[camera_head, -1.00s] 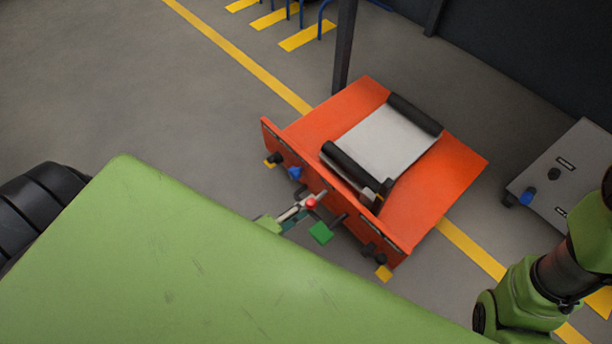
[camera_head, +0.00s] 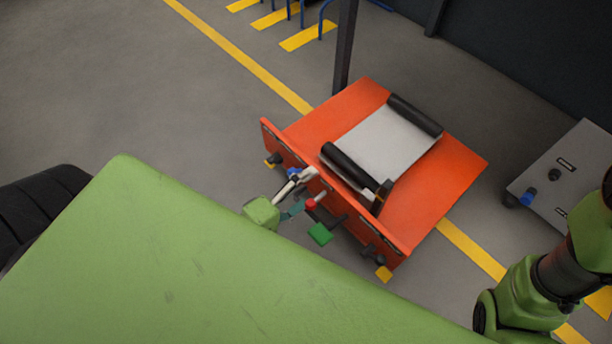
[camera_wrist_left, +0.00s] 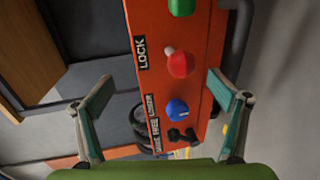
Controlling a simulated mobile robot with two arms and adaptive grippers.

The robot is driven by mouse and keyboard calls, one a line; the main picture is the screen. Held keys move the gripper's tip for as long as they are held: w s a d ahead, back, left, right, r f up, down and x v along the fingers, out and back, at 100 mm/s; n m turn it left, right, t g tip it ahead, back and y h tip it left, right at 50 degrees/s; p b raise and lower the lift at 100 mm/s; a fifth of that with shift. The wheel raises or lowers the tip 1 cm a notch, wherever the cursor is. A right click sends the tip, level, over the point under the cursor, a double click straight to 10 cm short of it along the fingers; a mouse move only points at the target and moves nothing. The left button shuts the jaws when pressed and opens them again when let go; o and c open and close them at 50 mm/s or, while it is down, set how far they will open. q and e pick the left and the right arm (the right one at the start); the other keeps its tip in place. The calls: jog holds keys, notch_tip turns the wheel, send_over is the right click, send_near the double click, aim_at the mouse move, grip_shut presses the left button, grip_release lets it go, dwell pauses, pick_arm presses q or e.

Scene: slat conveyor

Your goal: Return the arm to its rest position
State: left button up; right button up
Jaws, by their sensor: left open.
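My left gripper (camera_head: 316,184) is open, with its fingers spread and nothing between them, at the near face of the orange conveyor unit (camera_head: 450,180). In the left wrist view the gripper (camera_wrist_left: 160,82) faces the orange panel (camera_wrist_left: 180,30). A red knob (camera_wrist_left: 180,64), a green knob (camera_wrist_left: 181,7) and a blue dial (camera_wrist_left: 177,109) show on this panel, between and beyond the fingers. The red knob also shows in the head view (camera_head: 311,204), close to one finger; I cannot tell whether they touch. The rest of my left arm is mostly hidden.
The conveyor has a grey belt (camera_head: 380,140) between black rollers. A dark post (camera_head: 345,50) stands behind it. A grey control box (camera_head: 560,170) is at the right. Open grey floor (camera_head: 150,90) with yellow lines lies at the left.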

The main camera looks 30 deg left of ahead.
pick_arm(q)
jog(key=shift+w+r, duration=0.1)
jog(key=shift+r, duration=0.35)
jog(key=c, duration=1)
jog(key=shift+f, duration=0.15)
jog(key=c, duration=0.3)
jog(key=shift+f, duration=0.1)
jog(key=shift+d+f, duration=0.1)
jog(key=shift+f, duration=0.05)
